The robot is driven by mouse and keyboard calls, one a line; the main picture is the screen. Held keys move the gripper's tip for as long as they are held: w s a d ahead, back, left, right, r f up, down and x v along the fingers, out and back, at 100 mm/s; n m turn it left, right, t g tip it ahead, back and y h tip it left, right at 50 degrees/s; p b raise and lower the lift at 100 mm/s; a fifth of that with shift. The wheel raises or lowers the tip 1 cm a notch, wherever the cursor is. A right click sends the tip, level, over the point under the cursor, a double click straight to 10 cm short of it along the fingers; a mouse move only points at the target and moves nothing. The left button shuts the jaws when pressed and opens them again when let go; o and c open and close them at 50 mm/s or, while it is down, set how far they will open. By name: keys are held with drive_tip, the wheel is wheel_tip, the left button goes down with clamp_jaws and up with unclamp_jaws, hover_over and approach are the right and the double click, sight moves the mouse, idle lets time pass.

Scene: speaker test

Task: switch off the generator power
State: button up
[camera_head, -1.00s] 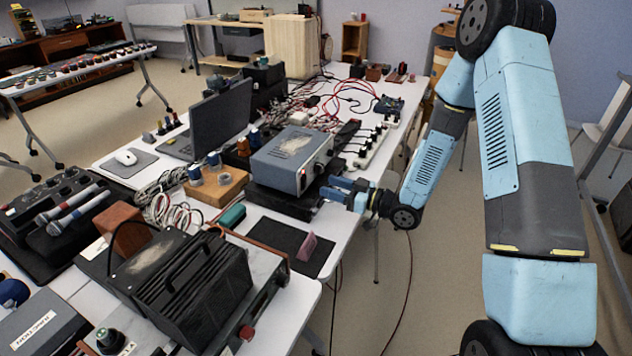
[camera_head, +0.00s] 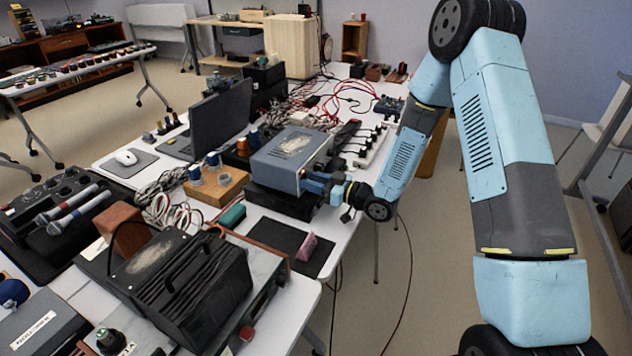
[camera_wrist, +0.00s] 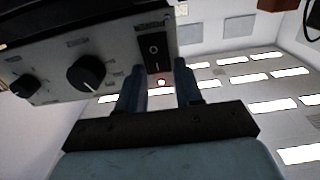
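The generator looks to be the blue-grey box (camera_head: 290,158) on the long white table. My gripper (camera_head: 318,184) is at its right-hand front face, with the fingertips close against it. In the wrist view the front panel (camera_wrist: 60,85) shows a large black knob (camera_wrist: 87,73), a smaller knob (camera_wrist: 24,87) and a black rocker switch (camera_wrist: 155,52) with a white circle mark. My gripper (camera_wrist: 160,78) is open and empty, its two fingers apart just below the switch. I cannot tell whether a fingertip touches the panel. A small red light (camera_wrist: 161,83) shows between the fingers.
A power strip (camera_head: 370,148) with plugs and many cables lie behind the box. A laptop (camera_head: 220,118) and a wooden block (camera_head: 217,187) stand to its left. A black mat (camera_head: 285,240) with a pink piece (camera_head: 307,247) lies in front. Floor beside the table is open.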

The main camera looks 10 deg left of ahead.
clamp_jaws()
drive_tip(key=shift+s+f, duration=0.1)
drive_tip(key=shift+f+t+y, duration=0.25)
drive_tip(key=shift+t+y, duration=0.05)
drive_tip(key=shift+y, duration=0.5)
drive_tip(key=shift+s, duration=0.1)
drive_tip(key=shift+o, duration=1.5)
unclamp_jaws()
drive_tip(key=shift+d+r, duration=0.1)
drive_tip(key=v, duration=1.3)
drive_tip(key=shift+d+f, duration=0.25)
drive_tip(key=shift+d, duration=0.1)
